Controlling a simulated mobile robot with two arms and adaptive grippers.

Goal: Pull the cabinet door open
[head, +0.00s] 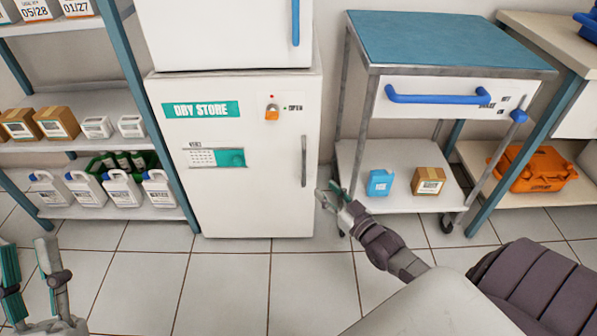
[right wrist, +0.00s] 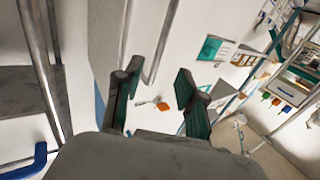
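The white cabinet marked DRY STORE (head: 240,200) stands upright in the middle of the head view, its door shut. A grey vertical handle (head: 304,161) is on the door's right side. My right gripper (head: 331,190) is just right of and below the handle. In the right wrist view my right gripper (right wrist: 155,84) is open with its fingers apart and nothing clearly between them. A metal bar that looks like the handle (right wrist: 160,42) shows beyond the fingertips. I cannot tell whether they touch. My left gripper (head: 25,245) is open and empty at the lower left.
A trolley (head: 450,45) with a blue top and a blue drawer handle (head: 435,98) stands close right of the cabinet. A blue box (head: 380,182) and a cardboard box (head: 428,181) sit on its lower shelf. Shelving (head: 70,103) stands at left. The tiled floor in front is clear.

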